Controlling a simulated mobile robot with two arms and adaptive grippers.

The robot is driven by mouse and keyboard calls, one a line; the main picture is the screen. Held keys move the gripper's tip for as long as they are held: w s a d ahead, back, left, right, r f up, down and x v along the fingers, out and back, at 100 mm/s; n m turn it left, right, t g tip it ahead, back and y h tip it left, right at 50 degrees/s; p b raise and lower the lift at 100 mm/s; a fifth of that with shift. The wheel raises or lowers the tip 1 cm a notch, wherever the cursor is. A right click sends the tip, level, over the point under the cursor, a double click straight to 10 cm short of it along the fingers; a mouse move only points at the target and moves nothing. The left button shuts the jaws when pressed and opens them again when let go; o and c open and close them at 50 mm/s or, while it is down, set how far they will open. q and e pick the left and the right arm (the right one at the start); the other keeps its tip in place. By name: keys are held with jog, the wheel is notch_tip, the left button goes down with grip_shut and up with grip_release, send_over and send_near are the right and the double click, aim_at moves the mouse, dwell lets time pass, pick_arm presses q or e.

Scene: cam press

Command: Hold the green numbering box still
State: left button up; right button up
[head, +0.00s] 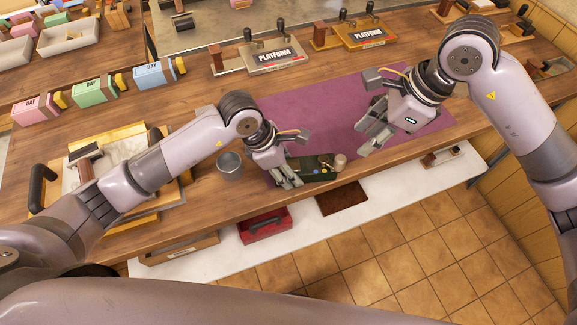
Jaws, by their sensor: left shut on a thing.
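The dark green numbering box (317,168) sits near the front edge of the plum mat (330,104), with small coloured parts on its top and a tan round knob (340,161) at its right end. My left gripper (291,178) is shut on the box's left end, and its fingers hide that end. My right gripper (371,131) is above the right part of the mat, up and to the right of the box and apart from it. Its fingers look spread, with nothing seen between them.
A metal cup (230,166) stands left of my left gripper. Pink (36,109), green (94,91) and blue (158,74) DAY boxes line the left. Two PLATFORM stands (273,56) (363,34) are at the back. A red box (264,225) is on the lower shelf. The mat's middle is clear.

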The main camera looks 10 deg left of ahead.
pick_arm(q)
jog(key=o, duration=1.1)
jog(key=shift+c, duration=0.2)
jog(key=shift+r, duration=0.15)
jog(key=v, duration=1.1)
jog(key=shift+r, duration=0.35)
